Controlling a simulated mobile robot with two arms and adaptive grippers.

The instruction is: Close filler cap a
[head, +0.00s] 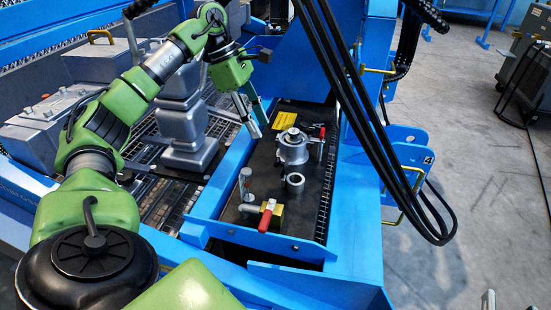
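My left gripper (260,127) hangs from the green arm, above and left of the metal fittings on the dark panel. Its two fingers point down with a gap between them, and I see nothing held. A round silvery filler fitting (292,150) with a lid-like top and a red-tipped lever at its right stands on the panel. I cannot read which part is marked cap a. A short open metal pipe neck (295,184) stands in front of it. A small grey piece at the bottom right edge may be a tip of my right gripper (488,301).
A valve with a red handle (266,216) and a metal post (246,184) stand at the panel's front left. Blue walls (222,178) border the panel. Black hoses (372,130) hang to its right. A stepped grey casting (186,125) stands at left.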

